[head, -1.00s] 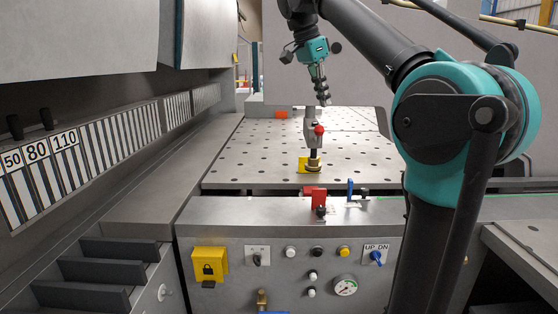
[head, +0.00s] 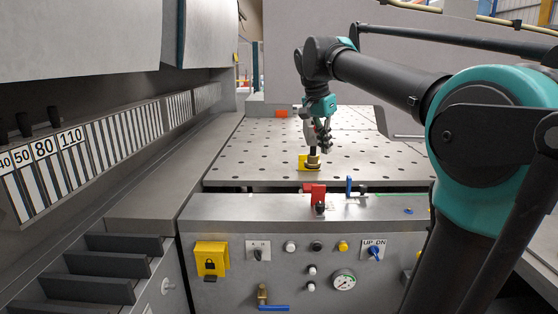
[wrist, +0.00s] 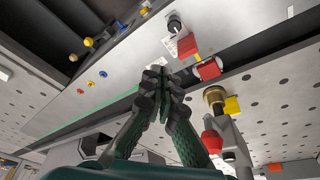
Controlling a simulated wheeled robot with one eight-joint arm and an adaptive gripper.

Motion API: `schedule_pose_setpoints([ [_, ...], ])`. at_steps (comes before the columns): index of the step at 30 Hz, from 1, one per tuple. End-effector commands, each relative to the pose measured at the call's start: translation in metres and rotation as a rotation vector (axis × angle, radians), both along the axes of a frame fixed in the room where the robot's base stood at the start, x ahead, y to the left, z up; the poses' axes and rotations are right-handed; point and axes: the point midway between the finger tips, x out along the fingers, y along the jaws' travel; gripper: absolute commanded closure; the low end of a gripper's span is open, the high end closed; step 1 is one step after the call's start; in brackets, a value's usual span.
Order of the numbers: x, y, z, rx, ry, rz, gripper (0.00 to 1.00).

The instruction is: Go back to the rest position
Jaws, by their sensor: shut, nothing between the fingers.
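My gripper (head: 327,150) hangs from the bent arm in the head view, fingers pointing down, in front of part of the toggle clamp. In the wrist view its dark ribbed fingers (wrist: 162,80) are together with nothing between them. The clamp's brass foot (head: 313,161) stands beside a yellow block (head: 303,162) on the perforated table. In the wrist view the brass foot (wrist: 214,95) and the clamp's red knob (wrist: 212,141) are to the right of the fingertips, apart from them in the picture. The clamp's upper part is largely hidden in the head view.
The control panel (head: 230,228) with a yellow lock box (head: 211,259), buttons and a gauge (head: 343,280) stands in front. A red block (head: 315,194) and a blue lever (head: 348,186) rise from its top. The perforated table (head: 245,160) is largely clear. Numbered slotted rack stands left.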

Motion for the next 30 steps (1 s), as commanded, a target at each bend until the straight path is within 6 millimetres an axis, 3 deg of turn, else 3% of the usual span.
schedule_pose_setpoints([
  [3, -0.008, -0.011, -0.062, 0.016, 0.005, 0.116, 1.00],
  [8, -0.030, -0.025, -0.144, 0.030, -0.001, 0.292, 1.00],
  [14, -0.079, -0.041, -0.244, 0.032, -0.024, 0.506, 1.00],
  [18, -0.124, -0.050, -0.306, 0.019, -0.048, 0.648, 1.00],
  [24, -0.179, -0.054, -0.363, -0.006, -0.080, 0.796, 1.00],
  [30, -0.199, -0.055, -0.381, -0.020, -0.091, 0.848, 1.00],
])
